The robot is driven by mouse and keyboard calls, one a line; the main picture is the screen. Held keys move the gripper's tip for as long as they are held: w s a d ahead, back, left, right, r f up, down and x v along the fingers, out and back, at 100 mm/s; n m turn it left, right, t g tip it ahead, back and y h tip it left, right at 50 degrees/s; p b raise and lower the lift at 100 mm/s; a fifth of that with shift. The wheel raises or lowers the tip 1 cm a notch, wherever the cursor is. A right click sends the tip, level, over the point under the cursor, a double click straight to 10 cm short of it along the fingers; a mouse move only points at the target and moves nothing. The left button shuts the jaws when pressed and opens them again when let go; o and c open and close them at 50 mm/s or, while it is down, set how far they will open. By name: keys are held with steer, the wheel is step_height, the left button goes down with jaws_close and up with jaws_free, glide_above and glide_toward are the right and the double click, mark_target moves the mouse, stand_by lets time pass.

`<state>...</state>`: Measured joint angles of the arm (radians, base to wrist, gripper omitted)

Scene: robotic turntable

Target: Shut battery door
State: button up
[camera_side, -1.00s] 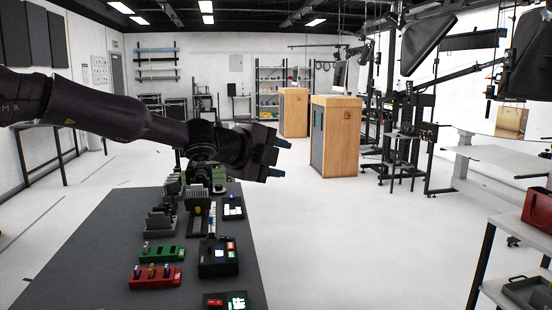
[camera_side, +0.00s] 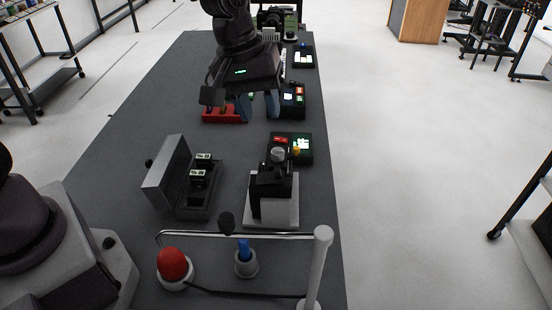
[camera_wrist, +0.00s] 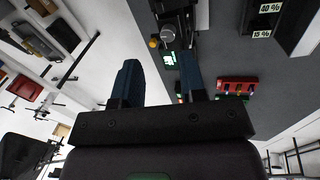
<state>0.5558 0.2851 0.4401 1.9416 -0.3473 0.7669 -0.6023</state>
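The battery door, a grey panel (camera_side: 166,176), stands open and tilted up along the left side of a dark battery case (camera_side: 193,213) in the side view. Two batteries with lit labels (camera_side: 203,157) (camera_side: 198,177) sit in the case, and the front slot looks empty. In the wrist view the battery labels (camera_wrist: 270,8) read 40 % and 15 % at the top right; the case is partly cut off. My gripper (camera_side: 259,105) points down over the table beyond the case, apart from the door. In the wrist view its blue fingers (camera_wrist: 161,78) are spread with nothing between them.
A black device on a light stand (camera_side: 273,190) is right of the case. A red button (camera_side: 173,265), blue switch (camera_side: 244,252) and white rail (camera_side: 318,255) stand in front. A red block (camera_side: 222,113) lies near my gripper. The table's left side is clear.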

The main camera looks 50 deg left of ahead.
mark_target(277, 169)
steer(key=shift+n, duration=0.5)
steer(key=x, duration=1.3)
steer(key=shift+s+d, duration=0.25)
steer(key=shift+s, duration=0.1)
jaws_close()
